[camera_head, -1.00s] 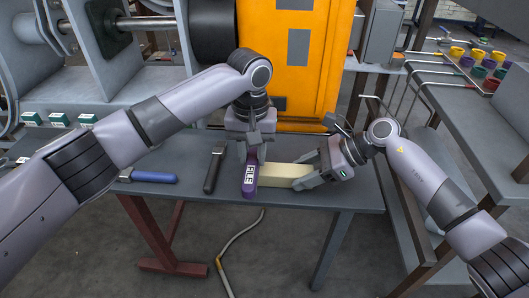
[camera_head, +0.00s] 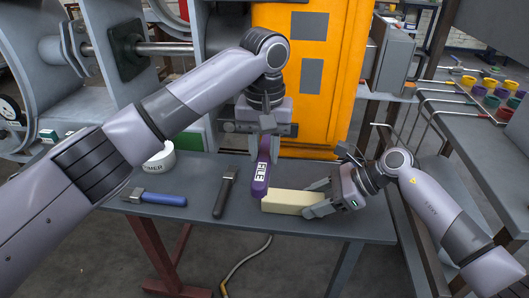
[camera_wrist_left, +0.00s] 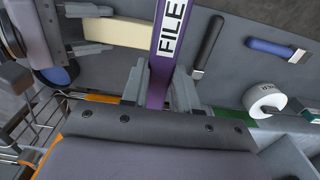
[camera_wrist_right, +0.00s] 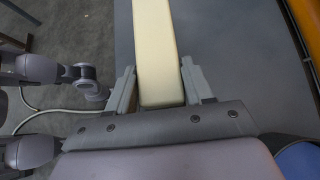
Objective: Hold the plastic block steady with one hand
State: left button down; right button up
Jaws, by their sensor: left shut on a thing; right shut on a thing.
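The cream plastic block (camera_head: 291,202) is a long bar at the front middle of the grey table. My right gripper (camera_head: 314,198) is shut on its right end; the right wrist view shows the block (camera_wrist_right: 157,50) between both fingers (camera_wrist_right: 155,88). My left gripper (camera_head: 265,133) is shut on a purple file (camera_head: 261,178) marked "FILE". The file hangs steeply tilted at the block's left end; whether they touch is unclear. In the left wrist view the file (camera_wrist_left: 168,35) runs between the fingers (camera_wrist_left: 160,88), beside the block (camera_wrist_left: 118,32).
A black-handled tool (camera_head: 225,192) and a blue-handled tool (camera_head: 160,198) lie on the table (camera_head: 330,226) to the left. A white roll (camera_head: 160,158) stands behind them. An orange cabinet (camera_head: 340,70) rises behind the table. Several coloured cups (camera_head: 490,90) sit on the right-hand bench.

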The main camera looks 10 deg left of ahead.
jog(key=o, duration=1.3)
jog(key=shift+c, duration=0.2)
jog(key=v, duration=1.2)
